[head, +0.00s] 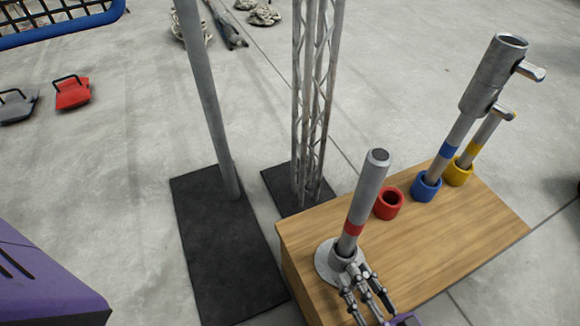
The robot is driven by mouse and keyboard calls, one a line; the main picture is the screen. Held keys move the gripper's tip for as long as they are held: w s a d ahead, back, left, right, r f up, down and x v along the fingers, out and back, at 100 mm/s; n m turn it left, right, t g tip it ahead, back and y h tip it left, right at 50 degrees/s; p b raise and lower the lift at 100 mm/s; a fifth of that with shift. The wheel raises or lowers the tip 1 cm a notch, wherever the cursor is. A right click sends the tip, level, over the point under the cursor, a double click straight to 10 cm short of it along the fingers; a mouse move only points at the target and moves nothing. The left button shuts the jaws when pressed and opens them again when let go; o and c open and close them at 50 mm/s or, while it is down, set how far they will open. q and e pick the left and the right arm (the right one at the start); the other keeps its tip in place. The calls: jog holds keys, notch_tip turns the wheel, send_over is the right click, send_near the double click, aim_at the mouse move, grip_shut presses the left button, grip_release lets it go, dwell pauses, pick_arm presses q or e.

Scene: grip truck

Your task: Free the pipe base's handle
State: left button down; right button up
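The pipe base (324,262) is a grey round flange with a short collar, standing on the near left part of the wooden box top. A grey pipe (368,187) with a red band stands in it, leaning slightly right. My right gripper (352,279) is at the near side of the collar, its fingers reaching up to it from below right. The fingers cover the place where a handle would show, so I cannot see the handle or tell whether they are closed around it. My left gripper is not in view.
On the wooden box (455,235) are an empty red ring (389,203), a blue ring (426,187) and a yellow ring (458,172) with pipes in them. A post (208,100) and a lattice truss (314,100) stand on black plates left of and behind the box.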

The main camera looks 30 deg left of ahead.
jog(key=c, duration=0.8)
grip_shut()
